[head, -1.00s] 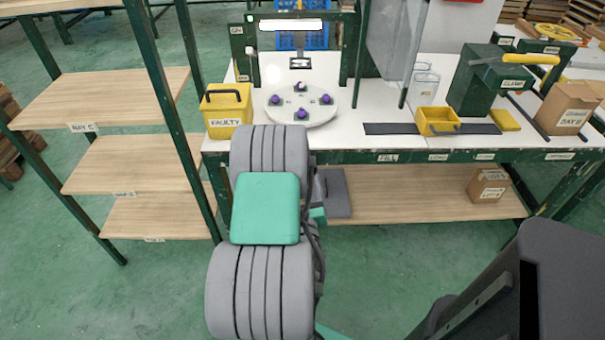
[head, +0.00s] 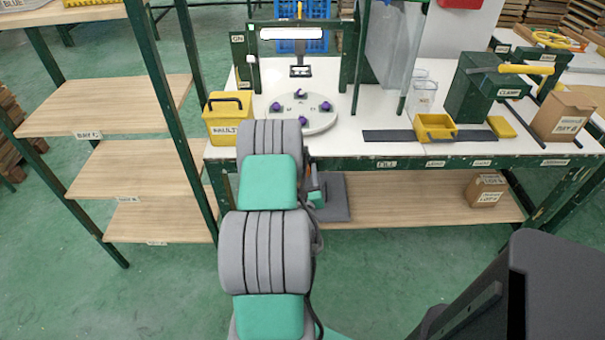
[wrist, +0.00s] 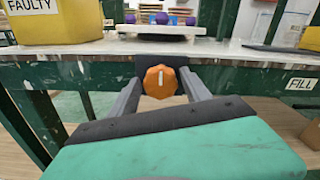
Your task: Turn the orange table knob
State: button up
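The orange table knob (wrist: 160,82) shows in the wrist view. It is round and ridged with a white mark on its face, and is mounted on a dark plate at the green front edge of the table. My gripper (wrist: 161,77) is open, with one grey finger to the left of the knob and one to the right. Gaps show between the fingers and the knob; how deep the fingertips reach is hard to tell.
The white tabletop (head: 375,100) holds a round white turntable (head: 318,124) with purple items, a yellow FAULTY bin (head: 229,126) and a small yellow tray (head: 434,127). A wooden shelf rack (head: 110,105) stands close on the left. A wooden lower shelf (head: 420,200) runs under the table.

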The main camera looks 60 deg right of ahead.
jog(key=c, duration=1.1)
